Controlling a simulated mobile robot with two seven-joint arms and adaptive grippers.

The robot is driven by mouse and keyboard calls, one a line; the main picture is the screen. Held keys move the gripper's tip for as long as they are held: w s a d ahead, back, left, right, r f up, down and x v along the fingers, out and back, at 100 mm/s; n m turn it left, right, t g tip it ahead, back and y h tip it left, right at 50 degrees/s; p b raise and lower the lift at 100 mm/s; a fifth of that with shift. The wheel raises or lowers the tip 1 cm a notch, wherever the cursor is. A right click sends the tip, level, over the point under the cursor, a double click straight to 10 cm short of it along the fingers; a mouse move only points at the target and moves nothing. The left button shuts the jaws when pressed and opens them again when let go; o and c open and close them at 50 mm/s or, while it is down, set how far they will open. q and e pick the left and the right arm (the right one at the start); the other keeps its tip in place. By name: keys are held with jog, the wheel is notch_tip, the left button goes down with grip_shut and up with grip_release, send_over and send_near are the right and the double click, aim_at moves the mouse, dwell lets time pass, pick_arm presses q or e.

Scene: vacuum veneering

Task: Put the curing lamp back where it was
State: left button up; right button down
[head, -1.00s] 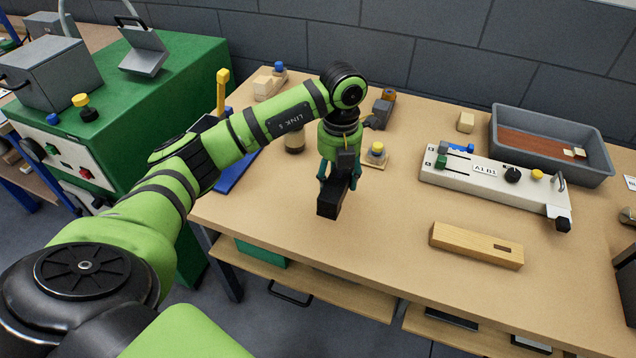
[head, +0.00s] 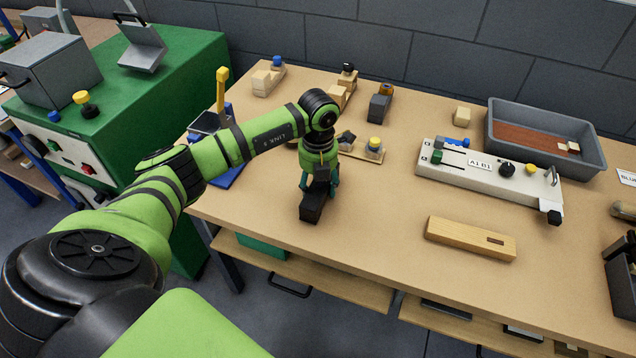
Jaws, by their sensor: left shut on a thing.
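My left gripper (head: 318,186) points down over the front left part of the workbench (head: 375,215). It is shut on a black block-shaped thing, which I take to be the curing lamp (head: 313,206). The lamp's upper part is hidden between the fingers. Its lower end is near the bench top, and I cannot tell whether it touches. My right gripper is not in view.
A blue tray (head: 226,178) lies to the left. A wooden bar (head: 470,238), a white A1 B1 fixture (head: 480,170) and a grey bin (head: 548,125) stand right. The bench between is clear.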

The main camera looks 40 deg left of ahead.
pick_arm(q)
jog(key=o, duration=1.4)
jog(key=shift+o, duration=0.2)
jog(key=shift+r, duration=0.2)
jog(key=shift+w+r, duration=0.1)
jog(key=shift+r, duration=0.15)
notch_tip(320, 180, up, 11)
jog(key=b, duration=0.2)
jog(key=shift+r, duration=0.15)
